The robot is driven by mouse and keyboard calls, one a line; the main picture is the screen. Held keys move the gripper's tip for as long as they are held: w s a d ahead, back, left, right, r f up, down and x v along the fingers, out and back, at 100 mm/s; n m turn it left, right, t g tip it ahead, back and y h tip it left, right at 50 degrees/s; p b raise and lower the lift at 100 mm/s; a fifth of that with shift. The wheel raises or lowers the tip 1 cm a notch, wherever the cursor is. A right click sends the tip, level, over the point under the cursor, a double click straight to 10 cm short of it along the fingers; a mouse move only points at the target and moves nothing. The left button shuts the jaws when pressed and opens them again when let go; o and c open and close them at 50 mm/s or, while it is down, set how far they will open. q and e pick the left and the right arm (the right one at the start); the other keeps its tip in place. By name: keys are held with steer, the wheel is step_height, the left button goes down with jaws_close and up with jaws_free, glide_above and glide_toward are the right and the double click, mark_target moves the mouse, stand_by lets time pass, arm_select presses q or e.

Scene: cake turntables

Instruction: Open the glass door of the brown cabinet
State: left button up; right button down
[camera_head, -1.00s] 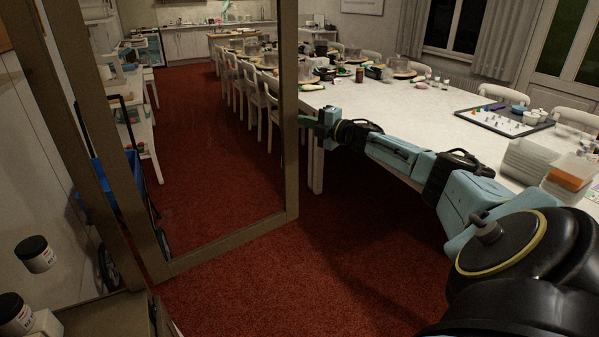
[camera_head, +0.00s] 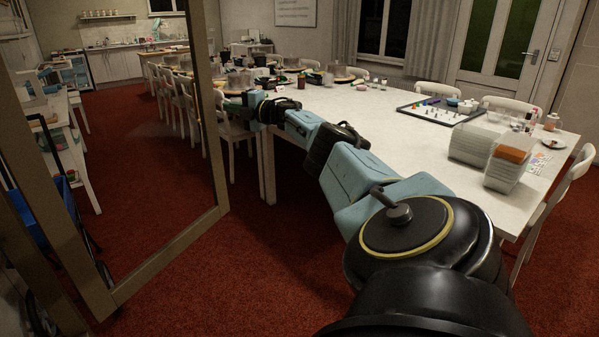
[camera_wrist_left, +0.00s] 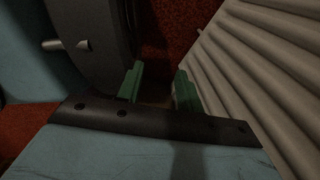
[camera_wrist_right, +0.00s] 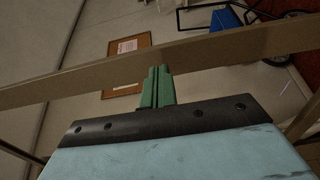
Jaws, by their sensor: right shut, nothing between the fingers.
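The brown cabinet's glass door stands swung out in the head view. Its brown frame (camera_head: 168,258) surrounds a clear pane, with the room visible through it. My right gripper (camera_head: 228,106) is at the outer upright of the door frame, on its right side. In the right wrist view its green fingers (camera_wrist_right: 158,75) are together and empty, against or just in front of the brown frame bar (camera_wrist_right: 215,48); contact is unclear. My left gripper (camera_wrist_left: 160,84) is open and empty in the left wrist view, beside a ribbed pale surface, and is outside the head view.
A long white table (camera_head: 340,120) with several items stands right of the door, under my right arm. White chairs (camera_head: 232,135) line its near side. Red carpet (camera_head: 235,285) is open in front of the door. A blue item with wheels shows at far left.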

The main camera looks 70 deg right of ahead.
arm_select(q)
steer(key=shift+w+a+f, duration=0.1)
steer(key=shift+w+a, duration=0.05)
steer(key=shift+a, duration=0.35)
arm_select(e)
steer(key=shift+w+d, duration=0.1)
steer(key=shift+w, duration=0.05)
arm_select(q)
steer(key=shift+d, duration=0.1)
